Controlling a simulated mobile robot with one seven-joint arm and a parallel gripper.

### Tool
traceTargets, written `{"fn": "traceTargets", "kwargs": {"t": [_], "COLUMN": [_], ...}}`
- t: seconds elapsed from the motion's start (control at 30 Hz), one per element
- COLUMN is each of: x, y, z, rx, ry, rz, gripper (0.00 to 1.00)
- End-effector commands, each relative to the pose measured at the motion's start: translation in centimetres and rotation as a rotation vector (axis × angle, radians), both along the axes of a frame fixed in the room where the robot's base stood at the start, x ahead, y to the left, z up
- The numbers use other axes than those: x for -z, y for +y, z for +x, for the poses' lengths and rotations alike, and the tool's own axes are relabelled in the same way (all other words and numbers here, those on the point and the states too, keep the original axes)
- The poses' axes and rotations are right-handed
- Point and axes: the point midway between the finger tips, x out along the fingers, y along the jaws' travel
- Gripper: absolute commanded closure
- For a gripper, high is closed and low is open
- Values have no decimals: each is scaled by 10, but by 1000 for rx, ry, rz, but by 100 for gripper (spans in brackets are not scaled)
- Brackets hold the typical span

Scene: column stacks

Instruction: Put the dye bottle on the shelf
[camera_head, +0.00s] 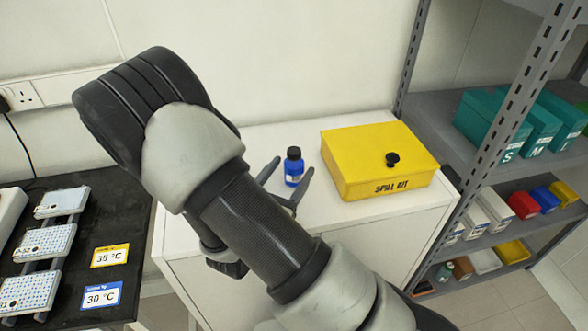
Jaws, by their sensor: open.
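The dye bottle (294,167) is small and blue with a black cap and a pale label. It stands upright on the white cabinet top (262,140), left of the yellow spill kit box. My gripper (289,168) is open, with one finger to the left of the bottle and the other to its right. I cannot tell whether the fingers touch it. My arm hides the gripper's base. The grey metal shelf (429,119) stands at the right, with several levels.
The yellow spill kit box (350,180) with a black knob sits close right of the bottle. Teal boxes (484,122) fill part of an upper shelf level. Lower levels hold red, blue and white boxes. A black bench (125,215) with plates is at the left.

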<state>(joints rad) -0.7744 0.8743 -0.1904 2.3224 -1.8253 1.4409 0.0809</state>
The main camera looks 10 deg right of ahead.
Motion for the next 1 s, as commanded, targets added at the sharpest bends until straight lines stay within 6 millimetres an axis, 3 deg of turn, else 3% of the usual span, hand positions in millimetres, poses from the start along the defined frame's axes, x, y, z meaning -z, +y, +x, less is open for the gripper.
{"fn": "traceTargets", "kwargs": {"t": [0.23,0.5,0.8,1.0], "x": [1,3,3,3], "y": [-13,-36,-39,-39], "z": [13,43,47,47], "rx": [3,2,0,0], "ry": [-1,-1,0,0], "rz": [-1,1,0,0], "gripper": [37,37,37,71]}}
